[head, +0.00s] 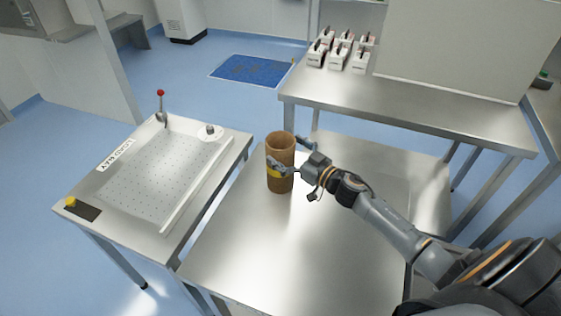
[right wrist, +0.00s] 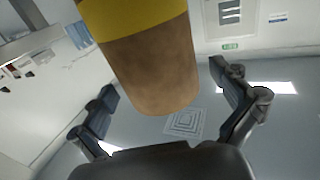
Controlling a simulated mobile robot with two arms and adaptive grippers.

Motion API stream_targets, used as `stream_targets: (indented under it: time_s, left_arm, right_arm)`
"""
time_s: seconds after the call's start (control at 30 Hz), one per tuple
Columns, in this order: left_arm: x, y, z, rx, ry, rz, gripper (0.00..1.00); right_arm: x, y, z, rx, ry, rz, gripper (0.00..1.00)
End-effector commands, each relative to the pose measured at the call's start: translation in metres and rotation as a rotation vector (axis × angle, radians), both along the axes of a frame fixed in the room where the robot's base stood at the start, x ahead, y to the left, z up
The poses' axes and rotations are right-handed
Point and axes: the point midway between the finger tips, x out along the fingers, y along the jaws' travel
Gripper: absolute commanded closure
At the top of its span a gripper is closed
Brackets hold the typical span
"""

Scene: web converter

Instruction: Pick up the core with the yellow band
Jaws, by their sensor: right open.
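The core (head: 281,148) is a brown hollow tube with a yellow band (head: 274,173) partway down its side. It stands upright on the steel table. My right gripper (head: 288,157) is open at the core, one finger in front of it near the band and the other at its far right side. In the right wrist view the core (right wrist: 150,70) reaches down between the spread fingers of the right gripper (right wrist: 165,88), with gaps on both sides. Its yellow band (right wrist: 130,15) is at the top edge there. My left gripper is not in view.
The core's table (head: 250,265) is otherwise bare. At left stands a perforated tray labelled "LOAD TRAY" (head: 105,165), with a red-knobbed lever (head: 161,105). A rear bench (head: 440,112) holds several small white boxes (head: 340,52). A blue mat (head: 250,70) lies on the floor.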

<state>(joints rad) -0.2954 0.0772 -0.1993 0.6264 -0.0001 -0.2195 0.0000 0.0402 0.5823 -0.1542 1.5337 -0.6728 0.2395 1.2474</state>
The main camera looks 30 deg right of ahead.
Motion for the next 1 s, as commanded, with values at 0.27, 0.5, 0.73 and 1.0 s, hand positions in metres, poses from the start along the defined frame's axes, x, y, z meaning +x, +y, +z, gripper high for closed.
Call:
stream_targets:
  time_s: [0.27,0.5,0.73,1.0]
  left_arm:
    - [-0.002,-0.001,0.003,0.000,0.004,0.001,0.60]
    - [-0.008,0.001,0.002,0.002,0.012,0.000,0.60]
    - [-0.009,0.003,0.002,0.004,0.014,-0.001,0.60]
    - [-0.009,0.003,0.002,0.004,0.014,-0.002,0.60]
  right_arm:
    - [0.018,0.006,0.000,0.001,0.000,0.000,0.00]
    - [0.018,0.006,0.000,0.000,0.000,0.000,0.18]
    - [0.018,0.006,0.000,0.000,0.000,0.000,0.65]
    - [0.018,0.006,0.001,0.000,-0.001,0.000,0.76]
